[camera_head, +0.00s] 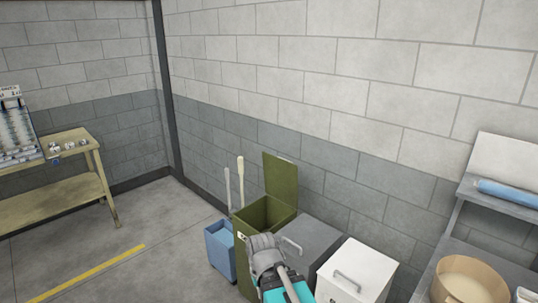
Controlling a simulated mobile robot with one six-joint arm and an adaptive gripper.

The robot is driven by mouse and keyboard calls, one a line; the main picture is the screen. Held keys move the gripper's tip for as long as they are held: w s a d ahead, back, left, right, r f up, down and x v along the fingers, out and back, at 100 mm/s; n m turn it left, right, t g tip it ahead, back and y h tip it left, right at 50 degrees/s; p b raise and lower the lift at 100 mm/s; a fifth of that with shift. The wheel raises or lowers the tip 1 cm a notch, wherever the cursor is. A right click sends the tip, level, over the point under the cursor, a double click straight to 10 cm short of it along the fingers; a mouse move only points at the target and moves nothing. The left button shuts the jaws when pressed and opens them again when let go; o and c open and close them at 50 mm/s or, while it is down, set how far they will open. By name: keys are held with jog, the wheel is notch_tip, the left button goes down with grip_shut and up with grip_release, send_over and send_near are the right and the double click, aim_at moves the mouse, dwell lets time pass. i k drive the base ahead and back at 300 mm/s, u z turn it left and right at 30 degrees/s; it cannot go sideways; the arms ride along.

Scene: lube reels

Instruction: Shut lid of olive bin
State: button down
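The olive bin (241,255) stands against the block wall near the middle of the head view. Its lid (281,179) is open and stands upright at the back of the bin, near the wall. The dark inside of the bin shows through the open top. My grey and teal arm rises from the bottom of the view in front of the bin's lower right part. My gripper's fingers cannot be made out, so I cannot tell whether it is open or shut.
A shelf unit (448,227) is far right. A yellow table (60,180) is left; the floor between is clear.

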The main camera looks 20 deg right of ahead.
aim_at(280, 174)
jog(key=u, duration=0.35)
jog(key=i, duration=1.5)
jog(key=z, duration=0.9)
jog(key=i, duration=0.5)
jog(key=z, duration=0.35)
jog(key=k, duration=0.9)
jog(key=z, duration=0.15)
jog(key=i, duration=0.3)
jog(key=u, duration=0.05)
